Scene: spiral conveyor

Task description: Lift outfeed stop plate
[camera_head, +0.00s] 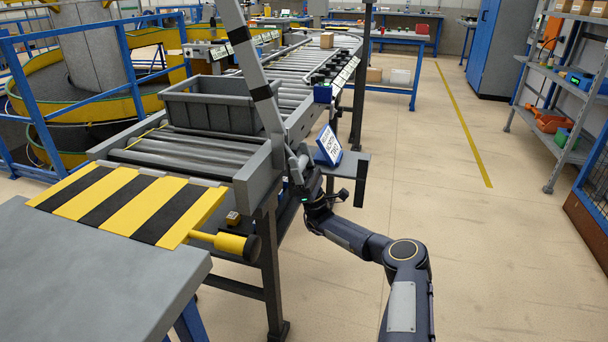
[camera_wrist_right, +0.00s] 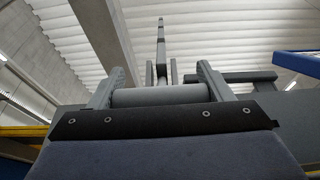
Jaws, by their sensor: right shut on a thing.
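A plate with yellow and black stripes (camera_head: 131,203) lies at the near end of the roller conveyor, and I take it as the outfeed stop plate. A yellow rod with a black knob (camera_head: 253,246) sticks out from its right corner. My right gripper (camera_head: 304,187) is beside the conveyor's right side, at the foot of a tall leaning grey bar with black bands (camera_head: 262,92). In the right wrist view it is shut on a grey cylinder (camera_wrist_right: 160,95), seen from below. The head view hides its fingertips. My left gripper is not in view.
A grey open tote (camera_head: 212,105) stands on the rollers behind the plate. A blue-framed sign (camera_head: 328,146) and a small grey shelf (camera_head: 352,170) sit close to my right gripper. A grey table (camera_head: 95,270) fills the near left.

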